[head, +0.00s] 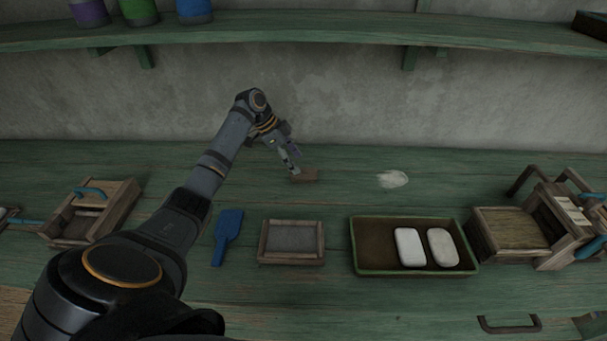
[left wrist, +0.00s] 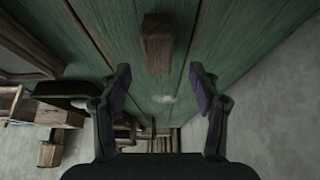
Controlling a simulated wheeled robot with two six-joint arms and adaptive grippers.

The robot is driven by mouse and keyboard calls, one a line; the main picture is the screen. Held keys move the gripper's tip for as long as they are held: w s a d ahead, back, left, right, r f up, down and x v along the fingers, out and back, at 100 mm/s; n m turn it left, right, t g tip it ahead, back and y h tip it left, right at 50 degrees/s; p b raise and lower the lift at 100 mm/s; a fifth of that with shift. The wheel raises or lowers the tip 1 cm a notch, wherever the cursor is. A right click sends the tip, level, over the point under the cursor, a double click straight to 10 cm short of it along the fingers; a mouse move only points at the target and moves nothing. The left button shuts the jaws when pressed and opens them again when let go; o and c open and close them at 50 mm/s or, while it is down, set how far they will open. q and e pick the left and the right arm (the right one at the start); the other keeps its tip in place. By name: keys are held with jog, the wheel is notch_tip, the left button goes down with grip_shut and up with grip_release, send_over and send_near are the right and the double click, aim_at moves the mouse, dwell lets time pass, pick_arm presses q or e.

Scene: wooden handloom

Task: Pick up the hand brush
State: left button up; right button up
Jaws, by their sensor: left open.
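The hand brush appears to be the small brown wooden block (head: 307,175) on the green bench near the wall; its bristles cannot be made out. In the left wrist view the block (left wrist: 157,42) lies ahead, roughly centred between the fingers. My left gripper (head: 291,168) points down at the block's left end in the head view; whether it touches cannot be told there. In the left wrist view the left gripper (left wrist: 158,82) is open, with nothing between its fingers. My right gripper is not in view.
A white fluffy clump (head: 392,179) lies right of the block. Nearer are a blue flat tool (head: 228,232), a framed grey-bottomed tray (head: 291,259) and a green-rimmed tray (head: 375,271) with two white pieces. Wooden frames stand at both sides. A shelf (head: 300,30) runs above.

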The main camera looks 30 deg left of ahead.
aim_at(303, 171)
pick_arm(q)
jog(key=shift+w+d+f, duration=0.1)
jog(key=shift+w+f, duration=0.05)
jog(key=shift+f, duration=0.25)
jog(key=shift+d+f, duration=0.2)
jog(key=x, duration=0.4)
jog(key=shift+d+f+p, duration=0.15)
jog(key=shift+f+p, duration=0.15)
jog(key=shift+r, duration=0.1)
jog(key=c, duration=1.3)
